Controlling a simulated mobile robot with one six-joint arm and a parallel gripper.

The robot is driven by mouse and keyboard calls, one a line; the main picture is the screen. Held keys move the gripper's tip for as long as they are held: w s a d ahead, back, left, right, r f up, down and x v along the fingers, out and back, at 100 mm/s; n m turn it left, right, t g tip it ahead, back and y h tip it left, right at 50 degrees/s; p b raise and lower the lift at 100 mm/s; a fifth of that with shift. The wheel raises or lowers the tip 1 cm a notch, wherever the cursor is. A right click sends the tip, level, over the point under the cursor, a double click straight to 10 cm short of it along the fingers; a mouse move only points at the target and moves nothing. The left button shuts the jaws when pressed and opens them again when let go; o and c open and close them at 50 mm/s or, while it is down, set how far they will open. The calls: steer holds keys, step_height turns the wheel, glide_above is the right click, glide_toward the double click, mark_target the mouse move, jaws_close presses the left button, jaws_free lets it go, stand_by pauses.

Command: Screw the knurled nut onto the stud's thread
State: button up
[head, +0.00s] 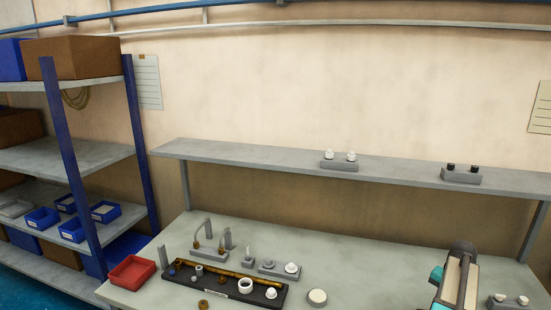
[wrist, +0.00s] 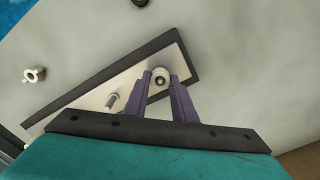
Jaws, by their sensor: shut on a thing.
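In the wrist view my gripper (wrist: 161,80) is shut, its two purple fingers on either side of a small pale round piece with a dark centre, which looks like the knurled nut (wrist: 160,73). The nut is over a light metal plate with a dark border (wrist: 188,63). A short grey pin, perhaps a stud (wrist: 112,101), stands on the plate to the left of the fingers, apart from the nut. Whether a thread is inside the nut I cannot tell. In the head view my arm is at the lower right and its fingers are not visible.
A pale cylindrical part (wrist: 34,75) lies left of the plate. In the head view a black tray of fittings (head: 215,283), a red bin (head: 131,273) and a round white piece (head: 317,297) are on the bench (head: 350,265). A shelf (head: 400,175) runs above it.

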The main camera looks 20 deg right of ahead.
steer(key=shift+m, duration=1.3)
steer(key=shift+m, duration=0.8)
steer(key=o, duration=0.7)
steer(key=shift+m, duration=0.3)
steer(key=shift+c, duration=0.2)
steer(key=shift+r, duration=0.1)
steer(key=shift+r+p, duration=0.75)
steer(key=shift+r, duration=0.65)
steer(key=shift+o, duration=0.4)
steer(key=o, duration=0.5)
